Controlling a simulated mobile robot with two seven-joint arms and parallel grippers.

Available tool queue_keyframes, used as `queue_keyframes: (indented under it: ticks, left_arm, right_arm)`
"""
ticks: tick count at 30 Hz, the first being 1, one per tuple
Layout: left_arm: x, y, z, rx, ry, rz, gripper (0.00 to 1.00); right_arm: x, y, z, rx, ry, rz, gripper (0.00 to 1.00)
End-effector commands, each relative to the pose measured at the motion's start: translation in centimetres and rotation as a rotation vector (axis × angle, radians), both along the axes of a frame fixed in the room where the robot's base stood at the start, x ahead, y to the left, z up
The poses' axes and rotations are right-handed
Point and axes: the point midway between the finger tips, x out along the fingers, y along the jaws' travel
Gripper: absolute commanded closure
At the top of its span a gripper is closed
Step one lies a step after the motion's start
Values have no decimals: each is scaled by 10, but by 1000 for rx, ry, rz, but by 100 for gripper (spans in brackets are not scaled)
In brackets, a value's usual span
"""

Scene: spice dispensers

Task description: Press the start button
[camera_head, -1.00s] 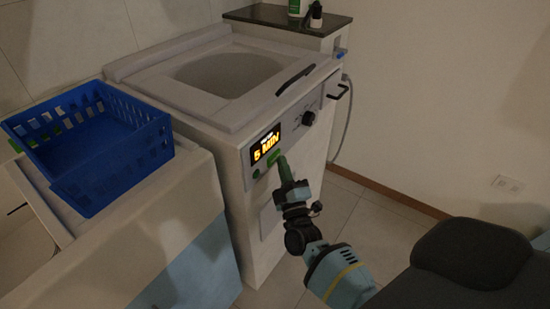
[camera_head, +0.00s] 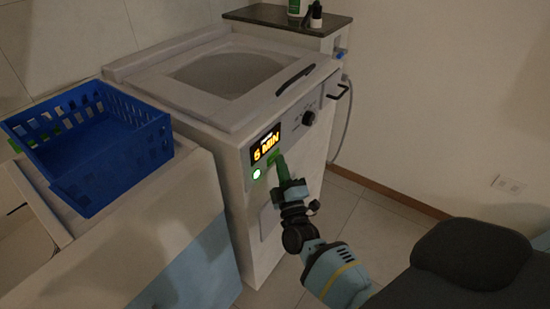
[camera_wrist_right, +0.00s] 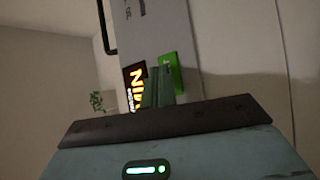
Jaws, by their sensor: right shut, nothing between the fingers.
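The washing machine (camera_head: 243,135) has a front panel with a lit orange display (camera_head: 266,145) showing a number and "MIN". A green button (camera_head: 272,158) sits just below the display, partly covered by my gripper; it also shows in the right wrist view (camera_wrist_right: 174,73). A small round light (camera_head: 256,174) left of the button glows bright green-white. My right gripper (camera_head: 280,159) is shut and empty, its green fingertips at the button. I cannot tell for certain whether they touch it. The fingers also show in the wrist view (camera_wrist_right: 158,88). My left gripper is out of view.
A blue basket (camera_head: 90,145) stands on the white unit to the left. A dark knob (camera_head: 309,118) is on the machine's panel, right of the display. Bottles (camera_head: 316,15) stand on the dark shelf behind. Floor to the right of the machine is clear.

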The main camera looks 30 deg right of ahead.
Motion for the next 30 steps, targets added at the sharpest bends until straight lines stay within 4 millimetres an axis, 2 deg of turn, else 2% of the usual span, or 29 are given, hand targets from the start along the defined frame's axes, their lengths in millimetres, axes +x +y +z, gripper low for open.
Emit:
queue_keyframes:
  ticks: [13, 23, 30]
  left_arm:
    - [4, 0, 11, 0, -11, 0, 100]
    - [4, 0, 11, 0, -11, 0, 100]
    - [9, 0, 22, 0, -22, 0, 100]
  right_arm:
    - [-14, -5, 1, -1, 1, 1, 100]
    - [-15, -6, 0, -1, 1, 1, 100]
    - [-31, -13, 2, -2, 1, -1, 100]
